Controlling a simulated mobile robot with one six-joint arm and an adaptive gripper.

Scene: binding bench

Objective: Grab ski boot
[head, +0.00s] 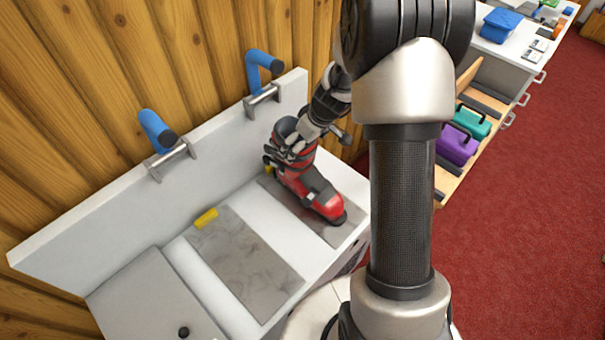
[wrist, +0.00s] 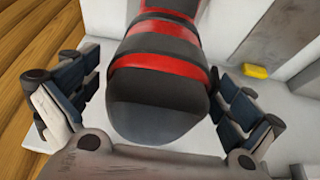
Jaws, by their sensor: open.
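The red and black ski boot (head: 318,194) stands upright on the right grey pad of the white bench in the head view, its toe toward the front right. In the wrist view its dark, red-banded upper (wrist: 165,85) fills the middle. My gripper (head: 300,143) is at the top of the boot's shaft. In the wrist view my gripper (wrist: 155,100) is open, with one finger on each side of the boot and a gap visible on both sides. The underside of the boot is hidden.
A second grey pad (head: 243,262) lies bare to the left, with a yellow block (head: 206,218) at its far end. Blue-handled clamps (head: 157,130) stand on the bench's back wall (head: 110,222). Purple (head: 457,146) and teal (head: 472,122) cases sit on a shelf at right.

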